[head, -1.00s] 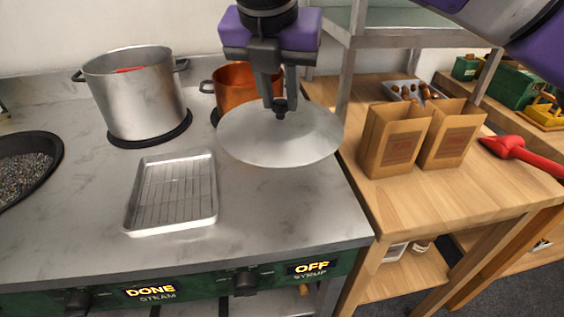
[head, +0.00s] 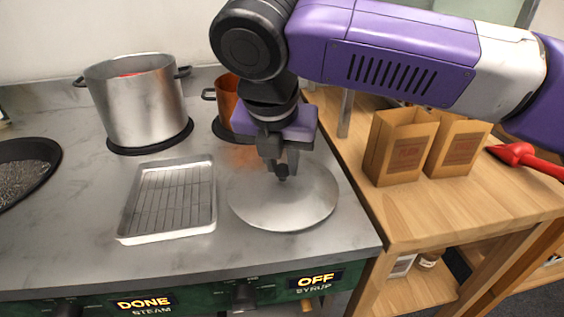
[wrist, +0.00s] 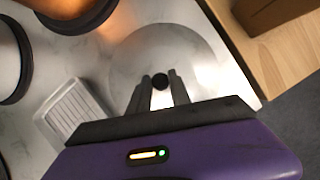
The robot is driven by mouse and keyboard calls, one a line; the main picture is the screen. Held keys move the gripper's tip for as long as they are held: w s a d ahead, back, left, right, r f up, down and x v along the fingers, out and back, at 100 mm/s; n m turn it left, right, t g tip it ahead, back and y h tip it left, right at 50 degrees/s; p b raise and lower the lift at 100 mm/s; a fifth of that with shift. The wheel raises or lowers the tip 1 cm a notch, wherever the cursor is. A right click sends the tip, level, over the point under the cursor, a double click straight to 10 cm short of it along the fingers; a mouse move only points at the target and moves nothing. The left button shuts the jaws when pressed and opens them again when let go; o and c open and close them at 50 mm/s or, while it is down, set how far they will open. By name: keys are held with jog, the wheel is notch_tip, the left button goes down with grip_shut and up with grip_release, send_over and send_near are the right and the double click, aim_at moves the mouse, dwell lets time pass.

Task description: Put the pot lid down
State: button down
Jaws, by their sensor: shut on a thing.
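The pot lid (head: 262,212) is a round, shiny metal disc with a small black knob. It lies level at the countertop, right of the wire-rack tray and near the counter's right edge; I cannot tell whether its rim fully touches the surface. My gripper (head: 282,172) points down over its middle and is shut on the knob. In the wrist view the lid (wrist: 195,50) lies under my gripper (wrist: 160,88), with the black knob between the two fingers.
A steel tray with a wire rack (head: 172,198) lies just left of the lid. A large steel pot (head: 138,105) and a copper pot (head: 227,97) stand behind. Paper bags (head: 397,150) stand on the wooden table (head: 420,215) at right. A dark pan (head: 28,170) is far left.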

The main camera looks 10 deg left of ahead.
jog(key=c, duration=1.2)
grip_release()
jog(key=p+v, duration=0.2)
jog(key=v, duration=1)
jog(key=shift+w+r+p, duration=0.1)
jog(key=shift+p, duration=0.25)
